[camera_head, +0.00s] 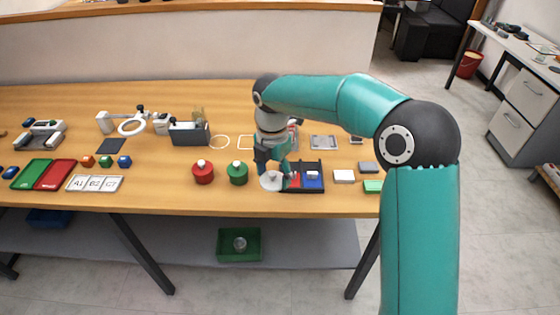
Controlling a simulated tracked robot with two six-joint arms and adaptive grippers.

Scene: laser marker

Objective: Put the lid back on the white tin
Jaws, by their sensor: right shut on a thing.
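A round white thing (270,182), which looks like the white tin or its lid, is at the table's front, right of the green tin. My right gripper (273,170) points down right over it, its fingers shut at the white thing's top. The fingers and the small size hide whether the lid is held alone or sits on the tin. My left gripper is not in view.
A red tin (203,173) and a green tin (237,174), both with white knobs, stand to the left. A dark tray (305,189) with red and blue sections is close on the right. White (344,176) and grey blocks lie further right.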

